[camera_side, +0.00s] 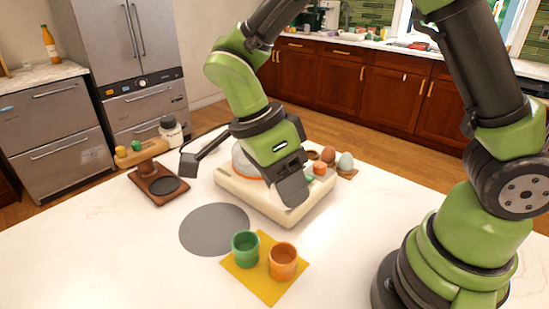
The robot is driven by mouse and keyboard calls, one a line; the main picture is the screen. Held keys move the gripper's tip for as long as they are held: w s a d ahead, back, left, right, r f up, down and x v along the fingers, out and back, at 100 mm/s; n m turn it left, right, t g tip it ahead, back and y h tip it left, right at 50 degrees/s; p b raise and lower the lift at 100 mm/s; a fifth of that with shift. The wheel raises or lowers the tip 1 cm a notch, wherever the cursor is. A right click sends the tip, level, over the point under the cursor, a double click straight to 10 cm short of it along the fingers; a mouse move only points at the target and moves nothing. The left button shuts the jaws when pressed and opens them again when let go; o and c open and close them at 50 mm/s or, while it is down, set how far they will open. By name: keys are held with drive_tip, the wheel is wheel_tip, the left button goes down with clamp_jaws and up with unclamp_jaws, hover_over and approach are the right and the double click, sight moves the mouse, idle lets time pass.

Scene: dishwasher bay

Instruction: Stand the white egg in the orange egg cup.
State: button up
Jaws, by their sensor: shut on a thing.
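The orange egg cup (283,261) stands upright on a yellow mat (271,290) at the front of the counter. No egg shows above its rim. My gripper (294,200) points down over the front part of a cream appliance (245,194), behind and above the orange cup. It is shut, with its dark jaws turned so that they cover what they hold. The white egg does not show clearly anywhere; the jaws hide it.
A green cup (245,249) stands left of the orange one on the mat. A grey disc (213,229) lies behind it. A brown egg (328,155) and a pale bluish egg (346,161) sit behind the appliance. A wooden stand (151,177) is at left.

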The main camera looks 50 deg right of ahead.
hover_over(294, 258)
drive_tip(key=w, duration=0.2)
drive_tip(key=shift+s+a+f, duration=0.1)
drive_tip(key=shift+a+f, duration=0.05)
drive_tip(key=shift+f, duration=1.65)
drive_tip(key=shift+w+a+f, duration=0.1)
drive_tip(key=shift+a+f, duration=0.05)
drive_tip(key=shift+f, duration=1.65)
drive_tip(key=shift+s+a+f, duration=0.1)
drive_tip(key=shift+a+f, duration=0.05)
drive_tip(key=shift+f, duration=1.65)
drive_tip(key=shift+f, duration=0.55)
drive_tip(key=o, duration=1)
drive_tip(key=shift+r, duration=4.05)
